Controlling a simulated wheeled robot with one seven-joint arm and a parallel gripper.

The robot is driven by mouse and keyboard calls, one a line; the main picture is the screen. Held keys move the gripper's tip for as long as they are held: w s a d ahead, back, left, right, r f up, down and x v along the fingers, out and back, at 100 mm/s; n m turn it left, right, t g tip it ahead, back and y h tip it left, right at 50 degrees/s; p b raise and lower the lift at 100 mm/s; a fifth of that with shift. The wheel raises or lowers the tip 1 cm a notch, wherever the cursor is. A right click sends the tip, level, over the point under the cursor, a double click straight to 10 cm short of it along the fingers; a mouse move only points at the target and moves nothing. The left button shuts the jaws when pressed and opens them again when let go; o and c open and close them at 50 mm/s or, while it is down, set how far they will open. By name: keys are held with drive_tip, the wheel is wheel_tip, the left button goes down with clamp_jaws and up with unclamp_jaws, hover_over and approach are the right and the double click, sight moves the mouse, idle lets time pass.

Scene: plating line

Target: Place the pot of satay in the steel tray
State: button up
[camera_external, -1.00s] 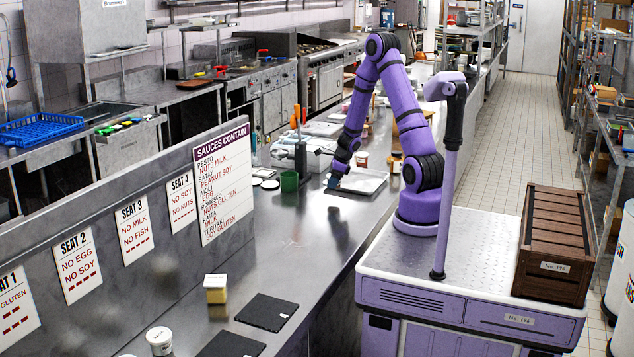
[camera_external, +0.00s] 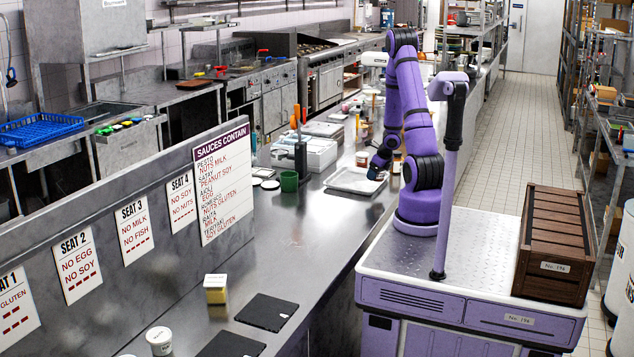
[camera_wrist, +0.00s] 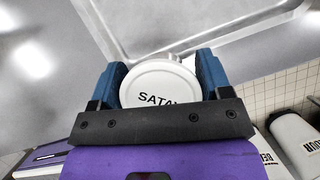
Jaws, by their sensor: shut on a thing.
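The pot of satay (camera_wrist: 160,86) has a white lid lettered "SATAY" and sits between the two blue fingers of my gripper (camera_wrist: 163,75) in the wrist view. My gripper is shut on it. In the external view my gripper (camera_external: 376,173) is low near the right part of the steel tray (camera_external: 345,181), and the pot is too small there to make out clearly. The steel tray (camera_wrist: 230,22) also shows in the wrist view, beyond the pot. I cannot tell whether the pot touches the tray floor.
A small jar (camera_external: 362,159) is close behind the tray. The counter between is clear.

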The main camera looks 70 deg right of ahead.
drive_tip(key=shift+s+d+m, duration=0.15)
drive_tip(key=shift+d+m, duration=0.15)
drive_tip(key=shift+d, duration=0.5)
hover_over(357, 177)
drive_tip(key=s, duration=0.1)
drive_tip(key=shift+s+f, duration=0.1)
drive_tip(key=shift+f, duration=0.6)
drive_tip(key=shift+s+a+f, duration=0.1)
drive_tip(key=shift+a+f, duration=0.05)
drive_tip(key=shift+f, duration=1.6)
drive_tip(key=shift+f, duration=0.1)
drive_tip(key=o, duration=1)
drive_tip(key=shift+c, duration=0.2)
